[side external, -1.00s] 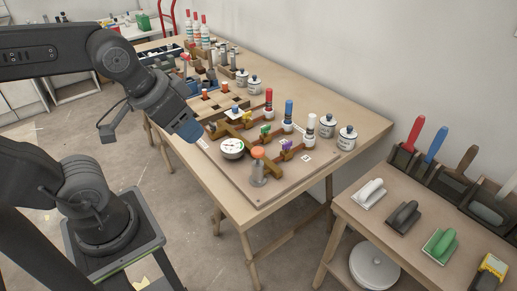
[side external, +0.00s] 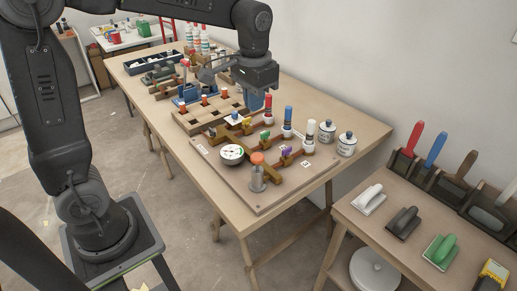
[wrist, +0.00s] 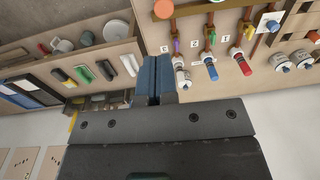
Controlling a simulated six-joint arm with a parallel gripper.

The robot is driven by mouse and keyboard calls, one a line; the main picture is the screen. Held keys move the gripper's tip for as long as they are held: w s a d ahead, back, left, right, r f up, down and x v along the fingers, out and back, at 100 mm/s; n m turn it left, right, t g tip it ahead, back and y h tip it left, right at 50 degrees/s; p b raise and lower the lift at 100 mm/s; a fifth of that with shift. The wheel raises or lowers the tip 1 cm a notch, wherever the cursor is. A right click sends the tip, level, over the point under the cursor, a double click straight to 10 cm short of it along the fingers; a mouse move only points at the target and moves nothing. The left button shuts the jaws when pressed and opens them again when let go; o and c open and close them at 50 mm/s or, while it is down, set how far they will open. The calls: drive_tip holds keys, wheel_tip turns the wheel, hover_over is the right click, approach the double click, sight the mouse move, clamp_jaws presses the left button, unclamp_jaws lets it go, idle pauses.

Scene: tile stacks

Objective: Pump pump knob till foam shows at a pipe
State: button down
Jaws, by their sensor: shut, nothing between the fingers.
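The pump knob (side external: 257,158) is an orange cap on a grey cylinder at the near edge of the pipe board (side external: 275,192). In the wrist view the orange pump knob (wrist: 163,9) is at the top edge. Brown pipes (side external: 268,170) with yellow, green and purple valve handles run towards red (side external: 268,105), blue (side external: 288,115) and white (side external: 310,130) capped bottles. No foam is visible at the pipes. My gripper (side external: 256,104) is shut and empty, its blue fingers above the far part of the board, away from the knob. The shut fingers (wrist: 155,74) also show in the wrist view.
A round gauge (side external: 232,152) sits beside the knob. White jars (side external: 347,144) stand at the table's right edge. A wooden block rack (side external: 190,122) lies behind the board. A side table (side external: 370,235) holds trowels. The table's near left strip is clear.

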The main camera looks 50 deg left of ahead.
sight(258, 157)
drive_tip(key=shift+w+a+f+g, duration=0.15)
drive_tip(key=shift+w+f, duration=0.25)
drive_tip(key=shift+w, duration=0.2)
drive_tip(key=shift+w+a+f+g, duration=0.15)
drive_tip(key=shift+w+f, duration=0.25)
drive_tip(key=shift+w, duration=0.2)
drive_tip(key=shift+d, duration=0.1)
drive_tip(key=f, duration=1.4)
drive_tip(key=shift+s+a, duration=0.2)
drive_tip(key=shift+a, duration=0.15)
drive_tip(key=shift+f, duration=1.55)
wheel_tip(258, 157, up, 14)
drive_tip(key=shift+w+d+r, duration=0.2)
drive_tip(key=shift+d+r, duration=0.05)
drive_tip(key=shift+d, duration=0.1)
